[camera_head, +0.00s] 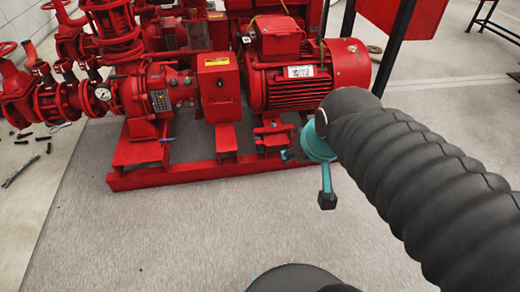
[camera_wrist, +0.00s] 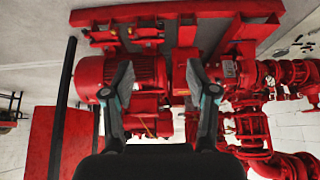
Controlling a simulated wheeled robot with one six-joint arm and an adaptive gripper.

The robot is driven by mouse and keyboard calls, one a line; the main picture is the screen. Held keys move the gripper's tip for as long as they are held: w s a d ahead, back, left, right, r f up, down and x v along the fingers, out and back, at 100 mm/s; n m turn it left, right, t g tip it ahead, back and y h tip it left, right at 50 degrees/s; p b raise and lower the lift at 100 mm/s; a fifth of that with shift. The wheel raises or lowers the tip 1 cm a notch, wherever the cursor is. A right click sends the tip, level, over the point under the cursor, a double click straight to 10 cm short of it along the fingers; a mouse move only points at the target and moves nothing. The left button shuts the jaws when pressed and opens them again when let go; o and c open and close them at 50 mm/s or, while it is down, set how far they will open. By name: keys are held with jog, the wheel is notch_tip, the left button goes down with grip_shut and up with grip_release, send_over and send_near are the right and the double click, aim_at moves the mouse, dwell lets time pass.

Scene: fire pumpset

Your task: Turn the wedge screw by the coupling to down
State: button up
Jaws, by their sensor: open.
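The red pumpset has its coupling under a red box-shaped guard (camera_head: 218,85), between the pump (camera_head: 150,95) on the left and the motor (camera_head: 300,75) on the right. I cannot make out the wedge screw in either view. My gripper (camera_head: 308,177) is teal and dark grey. In the head view it appears in front of the motor's right side and the base frame. In the wrist view my gripper (camera_wrist: 159,80) has its two fingers wide apart with nothing between them. The motor (camera_wrist: 135,75) shows behind and between the fingers; that view is upside down.
The red base frame (camera_head: 220,170) runs along the front of the pumpset. Red valves and pipes (camera_head: 90,60) stand at the left. A black post (camera_head: 394,45) and red panel are at the back right. The grey floor (camera_head: 170,235) in front is clear.

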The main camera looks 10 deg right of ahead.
aim_at(261, 151)
jog(key=w+f+m+t+b, duration=0.1)
jog(key=w+f+t+b, duration=0.1)
jog(key=w+f, duration=0.7)
jog(key=w+f+t+b, duration=0.2)
jog(key=w+f, duration=0.2)
jog(key=w, duration=0.8)
jog(key=w+f+m+t+b, duration=0.1)
jog(key=w+f+t+b, duration=0.1)
jog(key=w+f, duration=0.7)
jog(key=w+f+t+b, duration=0.2)
jog(key=w+f, duration=0.5)
jog(key=f, duration=0.5)
jog(key=s+f+m+t+b, duration=0.1)
jog(key=s+f+t, duration=0.1)
jog(key=f, duration=0.6)
jog(key=s+f+t+b, duration=0.1)
jog(key=s+f+t, duration=0.1)
jog(key=f, duration=0.6)
jog(key=w+b, duration=0.1)
jog(key=w, duration=1.3)
jog(key=shift+d+r+b, duration=0.15)
jog(key=shift+b, duration=0.2)
jog(key=shift+c, duration=0.3)
grip_shut()
